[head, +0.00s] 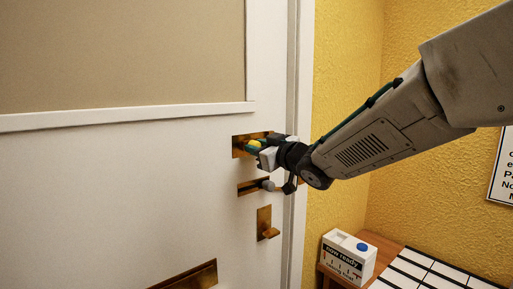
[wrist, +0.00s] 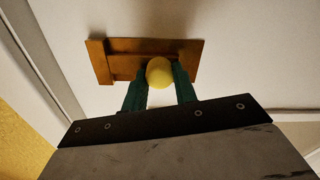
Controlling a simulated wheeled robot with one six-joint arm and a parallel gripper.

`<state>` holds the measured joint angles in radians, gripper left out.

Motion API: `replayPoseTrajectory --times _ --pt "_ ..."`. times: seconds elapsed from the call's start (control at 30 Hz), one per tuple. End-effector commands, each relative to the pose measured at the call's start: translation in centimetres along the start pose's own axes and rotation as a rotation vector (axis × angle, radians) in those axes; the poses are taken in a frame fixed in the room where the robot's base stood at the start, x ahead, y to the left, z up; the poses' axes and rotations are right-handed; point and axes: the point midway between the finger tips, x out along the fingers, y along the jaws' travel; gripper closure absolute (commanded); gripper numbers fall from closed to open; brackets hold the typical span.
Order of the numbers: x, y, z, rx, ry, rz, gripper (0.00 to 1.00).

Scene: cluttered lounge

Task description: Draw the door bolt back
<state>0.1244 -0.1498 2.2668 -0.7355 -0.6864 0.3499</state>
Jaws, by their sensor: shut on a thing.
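The white door (head: 130,180) has an upper bolt on a brass plate (head: 237,146), close to the door's right edge. The bolt's round yellow knob (wrist: 159,71) sits at the middle of the plate (wrist: 190,55) in the wrist view. My gripper (wrist: 160,84) is shut on the knob, with one green finger on either side. In the head view my gripper (head: 256,147) covers the plate's right part and most of the knob. I cannot tell whether the bolt's end reaches into the door frame (head: 300,90).
Just below is a second brass plate (head: 247,188) with a grey knob (head: 267,185). A brass handle (head: 268,233) is lower, and a brass slot plate (head: 195,277) is at the bottom. A white box (head: 349,258) stands on a wooden table (head: 385,246) at right, by the yellow wall (head: 345,90).

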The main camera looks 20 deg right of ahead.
Motion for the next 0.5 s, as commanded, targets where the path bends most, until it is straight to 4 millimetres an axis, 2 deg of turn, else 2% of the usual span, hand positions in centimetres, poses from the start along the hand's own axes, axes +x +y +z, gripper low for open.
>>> replayPoseTrajectory --times 0.03,0.1,0.37,0.5 --pt "0.0 -0.3 -0.1 -0.001 0.003 -0.008 0.69" --pt "0.0 -0.4 -0.1 -0.001 0.004 -0.008 0.50" --pt "-0.1 0.0 0.0 -0.001 0.002 -0.003 0.50" --pt "-1.0 0.0 0.0 -0.003 0.002 -0.002 0.50"
